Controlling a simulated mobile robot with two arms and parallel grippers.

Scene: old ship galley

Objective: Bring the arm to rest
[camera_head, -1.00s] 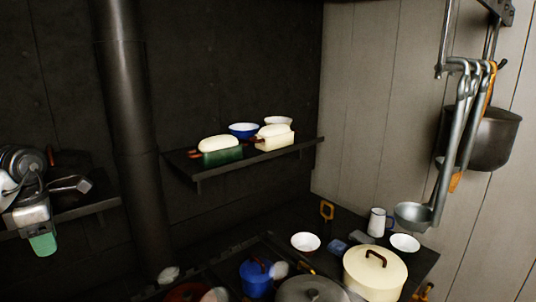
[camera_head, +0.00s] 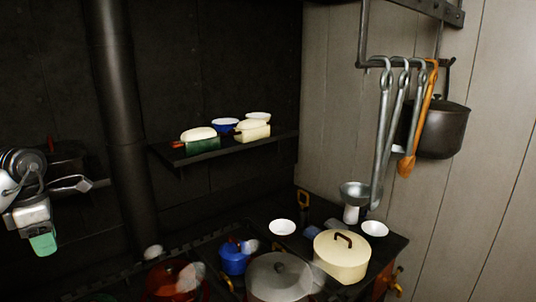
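My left gripper (camera_head: 42,238) is at the left edge of the head view, with its pale grey body and a green part at its lower end. It hangs in front of the dark wall, well to the left of the stove pipe. I cannot tell whether its fingers are open or shut, or whether the green part belongs to it. My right gripper is not in view.
A wall shelf (camera_head: 227,150) holds loaf-shaped things and bowls. The stove top below carries a cream pot (camera_head: 341,262), a grey lidded pot (camera_head: 279,280), a blue pot (camera_head: 234,258) and white bowls. Ladles (camera_head: 382,130) and a dark pot (camera_head: 441,130) hang at right.

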